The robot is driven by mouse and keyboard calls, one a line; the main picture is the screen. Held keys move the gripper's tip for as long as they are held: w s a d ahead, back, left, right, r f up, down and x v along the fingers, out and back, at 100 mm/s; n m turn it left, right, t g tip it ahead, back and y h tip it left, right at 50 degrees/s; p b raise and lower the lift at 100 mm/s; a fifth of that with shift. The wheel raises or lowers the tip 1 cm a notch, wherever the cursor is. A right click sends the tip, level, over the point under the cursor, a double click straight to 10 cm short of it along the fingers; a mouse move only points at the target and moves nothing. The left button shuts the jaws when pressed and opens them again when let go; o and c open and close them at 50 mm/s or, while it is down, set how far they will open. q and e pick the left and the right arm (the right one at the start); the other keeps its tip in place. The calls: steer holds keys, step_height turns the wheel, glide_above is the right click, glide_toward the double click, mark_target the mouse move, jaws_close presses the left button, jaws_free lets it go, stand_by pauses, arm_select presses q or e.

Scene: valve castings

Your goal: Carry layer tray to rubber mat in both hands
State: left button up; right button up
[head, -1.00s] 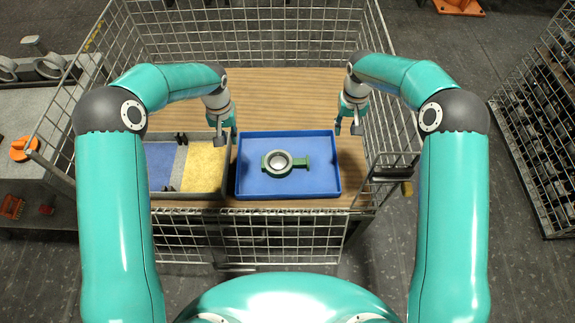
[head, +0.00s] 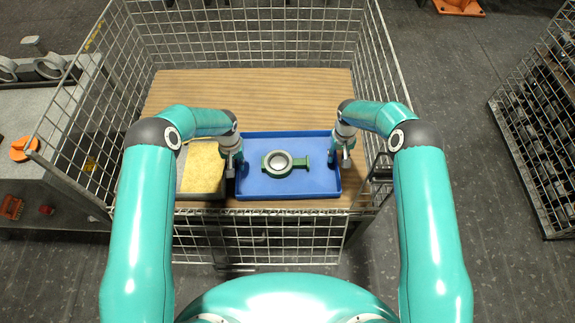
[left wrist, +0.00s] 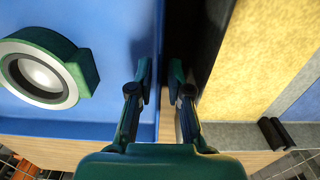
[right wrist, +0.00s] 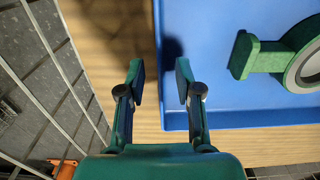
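The blue layer tray (head: 315,192) lies on wooden boards inside a wire cage, with a green valve casting (head: 302,164) with a pale ring in it. My left gripper (head: 232,168) is at the tray's left wall. In the left wrist view its fingers (left wrist: 159,84) stand apart on either side of the blue wall (left wrist: 156,40). My right gripper (head: 340,160) is at the right wall. In the right wrist view its fingers (right wrist: 160,82) are apart around that wall (right wrist: 158,30). Neither appears to pinch it. I cannot make out a rubber mat.
A grey divided box with a yellow floor (head: 202,165) stands close beside the tray's left wall. Wire mesh walls (head: 250,35) surround the boards (head: 250,90); free wood lies behind the tray. A grey bench with castings (head: 45,110) is outside to the left.

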arm_select(q)
steer(key=shift+f, duration=0.6)
arm_select(e)
steer(key=shift+f, duration=0.55)
arm_select(q)
jaws_close()
arm_select(e)
steer(key=c, duration=0.4)
jaws_close()
arm_select(q)
steer(key=shift+w+r, duration=0.1)
steer(key=shift+r, duration=0.15)
arm_select(e)
steer(key=shift+w+r, duration=0.1)
steer(key=shift+r, duration=0.2)
